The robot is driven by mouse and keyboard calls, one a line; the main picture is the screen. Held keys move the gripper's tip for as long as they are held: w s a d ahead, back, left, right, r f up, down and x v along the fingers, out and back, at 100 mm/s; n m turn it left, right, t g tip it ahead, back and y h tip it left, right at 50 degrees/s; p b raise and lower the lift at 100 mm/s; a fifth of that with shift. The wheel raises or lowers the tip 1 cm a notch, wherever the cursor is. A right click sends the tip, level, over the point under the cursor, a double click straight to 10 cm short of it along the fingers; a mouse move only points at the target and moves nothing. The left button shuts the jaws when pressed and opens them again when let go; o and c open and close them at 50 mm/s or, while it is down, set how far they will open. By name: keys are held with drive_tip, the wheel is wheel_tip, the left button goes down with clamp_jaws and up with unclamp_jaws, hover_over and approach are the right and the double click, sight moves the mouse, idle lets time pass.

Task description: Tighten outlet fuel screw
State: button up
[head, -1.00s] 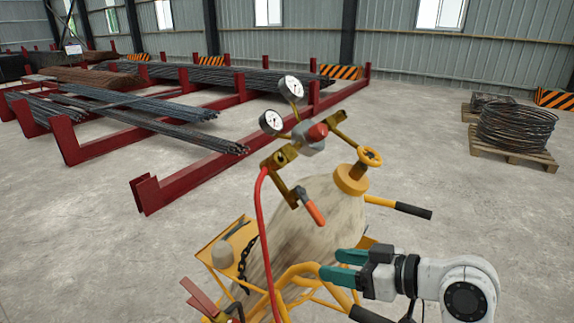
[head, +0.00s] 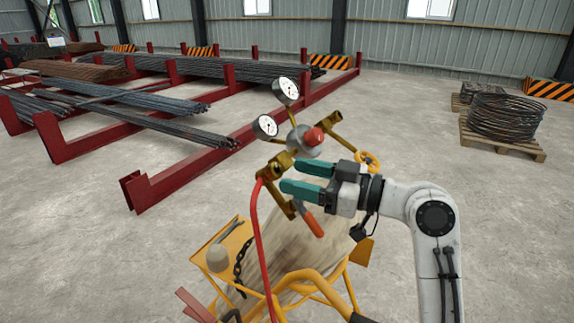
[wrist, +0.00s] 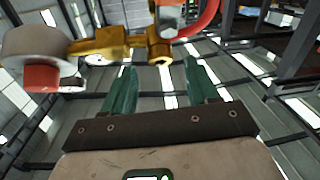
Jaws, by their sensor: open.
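A gas regulator sits on top of a worn, cream cylinder (head: 285,240). An orange-red handle (head: 313,222) hangs below on a brass stem. I cannot tell for certain which part is the outlet fuel screw. My gripper (head: 290,176) is open and empty, its green fingers pointing left near the fitting. In the wrist view, the brass arm (wrist: 110,45) passes just beyond the fingertips (wrist: 160,67).
The cylinder stands in a yellow cart with a tray (head: 222,250), a chain and handle bars. Red racks of rebar (head: 190,180) stand at left, a pallet of wire coils (head: 505,118) at right. Floor between is clear.

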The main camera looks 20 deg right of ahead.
sight(279, 172)
drive_tip(key=shift+p+x, duration=0.35)
drive_tip(key=shift+x, duration=1.2)
drive_tip(key=c, duration=1)
